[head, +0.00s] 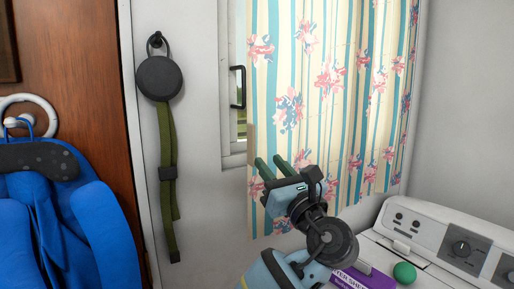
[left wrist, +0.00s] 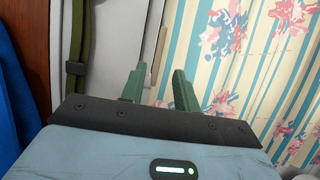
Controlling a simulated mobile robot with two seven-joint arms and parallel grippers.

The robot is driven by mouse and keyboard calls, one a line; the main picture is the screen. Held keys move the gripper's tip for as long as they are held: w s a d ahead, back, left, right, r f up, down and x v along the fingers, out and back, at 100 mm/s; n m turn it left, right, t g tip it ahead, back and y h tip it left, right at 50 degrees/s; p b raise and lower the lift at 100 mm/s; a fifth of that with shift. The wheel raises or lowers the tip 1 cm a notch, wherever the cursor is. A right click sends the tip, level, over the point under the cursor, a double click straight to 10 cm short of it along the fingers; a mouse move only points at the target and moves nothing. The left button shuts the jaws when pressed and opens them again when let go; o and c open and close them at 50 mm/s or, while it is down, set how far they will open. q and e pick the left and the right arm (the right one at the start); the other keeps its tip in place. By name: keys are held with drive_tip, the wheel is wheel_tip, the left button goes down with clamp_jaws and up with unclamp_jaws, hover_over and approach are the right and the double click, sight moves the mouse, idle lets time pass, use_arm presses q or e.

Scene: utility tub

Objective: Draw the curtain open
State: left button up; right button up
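The curtain (head: 335,95), cream with teal stripes and pink and blue flowers, hangs across most of the window in the head view. Its left edge leaves a narrow strip of window uncovered. My left gripper (head: 270,164) is in front of the curtain's lower left part, with its two green fingers apart. In the left wrist view the fingers (left wrist: 158,80) point toward the curtain's left edge, and the curtain (left wrist: 240,45) fills the right side. No cloth is visibly pinched; I cannot tell whether the fingers touch it. My right gripper is not in view.
A window frame with a dark handle (head: 238,87) stands left of the curtain. A round dark speaker (head: 159,78) and a green strap (head: 167,160) hang on the wall. A white washing machine (head: 430,245) is at lower right, with a green ball (head: 404,272) and purple box (head: 362,280).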

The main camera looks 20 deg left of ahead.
sight(255, 145)
use_arm(q)
drive_tip(key=shift+x, duration=3.55)
clamp_jaws()
